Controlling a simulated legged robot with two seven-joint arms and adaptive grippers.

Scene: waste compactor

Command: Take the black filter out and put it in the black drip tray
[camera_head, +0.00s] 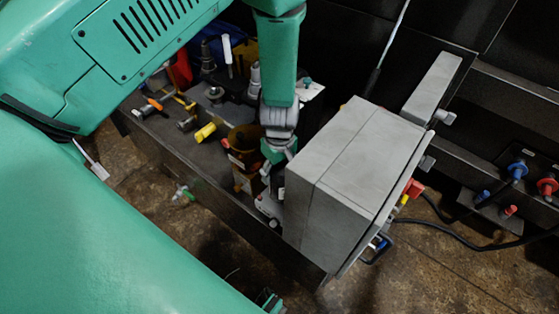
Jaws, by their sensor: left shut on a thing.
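My left gripper (270,190) points down in the gap between the dark bench and the grey box. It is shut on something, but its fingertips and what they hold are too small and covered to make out. I cannot pick out the black filter with certainty. The black bench top (212,150) is a dark flat surface with tools on it. I cannot tell whether it, or anything else here, is the black drip tray. My right gripper cannot be made out.
A big grey box (345,165) stands just right of my left gripper. A brown round part (243,138) and a yellow-ended tool (205,132) are left of it. Red and blue connectors (517,170) and a black cable (470,246) are at the right. Brown floor shows in front.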

